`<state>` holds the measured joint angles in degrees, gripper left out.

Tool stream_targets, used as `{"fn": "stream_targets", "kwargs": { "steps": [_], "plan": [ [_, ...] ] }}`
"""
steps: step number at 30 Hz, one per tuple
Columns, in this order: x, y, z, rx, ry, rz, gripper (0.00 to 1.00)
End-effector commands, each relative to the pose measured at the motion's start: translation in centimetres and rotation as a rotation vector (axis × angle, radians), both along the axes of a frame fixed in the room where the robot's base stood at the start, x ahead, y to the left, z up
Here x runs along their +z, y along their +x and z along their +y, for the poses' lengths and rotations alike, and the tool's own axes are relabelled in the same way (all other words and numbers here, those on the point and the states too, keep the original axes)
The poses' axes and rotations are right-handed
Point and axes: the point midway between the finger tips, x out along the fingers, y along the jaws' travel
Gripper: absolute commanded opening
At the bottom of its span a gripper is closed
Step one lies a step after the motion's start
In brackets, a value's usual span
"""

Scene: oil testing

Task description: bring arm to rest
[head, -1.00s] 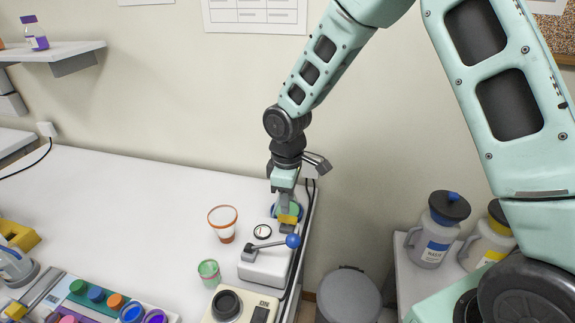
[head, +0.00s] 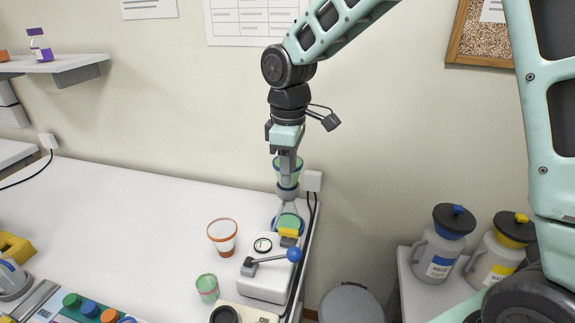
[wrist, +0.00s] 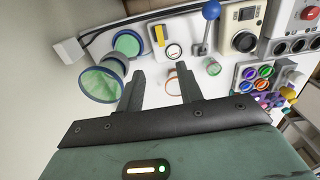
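My gripper (head: 290,180) is above the back right corner of the white bench (head: 120,190), pointing down. In the wrist view its two fingers (wrist: 160,90) stand apart with nothing gripped between them. A green-tinted glass funnel (wrist: 100,84) is just left of the left finger in that view. In the head view the funnel (head: 279,172) is behind the fingers and partly hidden by them. Whether a finger touches it, I cannot tell. Below it is a round green-topped piece with a blue rim (head: 288,221), also seen in the wrist view (wrist: 128,43).
A white device with a gauge and blue-knobbed lever (head: 266,285) stands below the gripper. An orange-rimmed cup (head: 222,238) and a small green cup (head: 207,287) are to its left. A wall outlet (head: 313,181) is close right. Two jugs (head: 438,255) (head: 493,258) stand at right.

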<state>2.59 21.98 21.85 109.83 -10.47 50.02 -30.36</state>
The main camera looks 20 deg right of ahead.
Motion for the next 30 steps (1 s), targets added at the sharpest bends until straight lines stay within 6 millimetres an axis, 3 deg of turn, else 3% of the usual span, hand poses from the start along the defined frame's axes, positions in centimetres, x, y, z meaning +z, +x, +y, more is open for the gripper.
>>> {"fn": "stream_targets", "kwargs": {
  "steps": [5,8,11,15,18,21,25,30],
  "plan": [
    [0.0,0.0,0.0,0.000,0.000,0.000,0.36],
    [0.1,-1.1,0.8,-0.003,0.002,0.001,0.36],
    [0.3,-4.5,3.1,-0.023,0.011,0.001,0.36],
    [0.2,-12.5,6.3,-0.089,0.028,0.005,0.36],
    [-0.2,-18.4,7.2,-0.155,0.038,0.007,0.36],
    [-0.9,-22.8,7.2,-0.215,0.046,0.008,0.36],
    [-1.5,-26.0,6.7,-0.266,0.051,0.010,0.36],
    [-1.7,-26.7,6.6,-0.279,0.053,0.009,0.36]
  ]
}}
